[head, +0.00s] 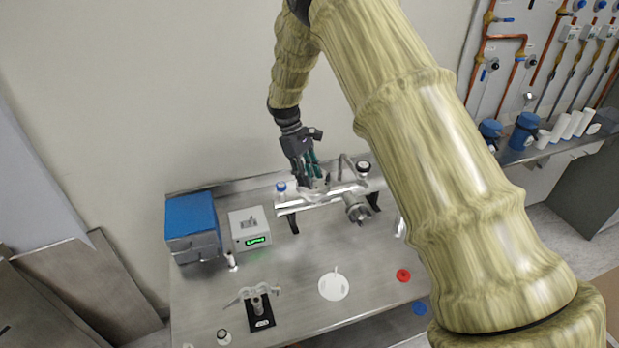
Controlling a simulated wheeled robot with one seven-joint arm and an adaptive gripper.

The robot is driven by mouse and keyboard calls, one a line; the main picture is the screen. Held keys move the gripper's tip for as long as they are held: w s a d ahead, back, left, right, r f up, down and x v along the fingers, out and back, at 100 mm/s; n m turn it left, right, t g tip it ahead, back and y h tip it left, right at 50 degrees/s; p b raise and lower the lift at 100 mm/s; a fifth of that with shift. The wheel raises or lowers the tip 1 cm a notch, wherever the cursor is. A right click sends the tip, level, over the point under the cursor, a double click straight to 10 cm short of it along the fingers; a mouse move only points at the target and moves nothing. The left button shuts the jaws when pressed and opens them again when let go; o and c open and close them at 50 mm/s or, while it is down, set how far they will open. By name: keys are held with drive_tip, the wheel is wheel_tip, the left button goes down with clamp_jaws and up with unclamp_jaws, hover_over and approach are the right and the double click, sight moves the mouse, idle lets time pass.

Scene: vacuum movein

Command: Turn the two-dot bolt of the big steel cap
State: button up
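A steel vacuum pipe assembly (325,196) lies on a raised stand at the back of the steel bench. My gripper (318,180) points down at the top of this assembly, close above or touching a round steel part there. Its dark fingers with green parts show, but the gap between the tips is too small to judge. A stubby steel fitting (357,209) sticks out of the assembly's front, right of my gripper. I cannot tell which part is the big steel cap. The bolts and their dot marks are too small to make out.
A blue box (192,222) and a white device with a green display (249,229) stand left on the bench (300,270). In front are a black-based stand (261,314), a white disc (333,287) and a red ring (403,275). My arm covers the right side.

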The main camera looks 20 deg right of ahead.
drive_tip(key=v, duration=0.7)
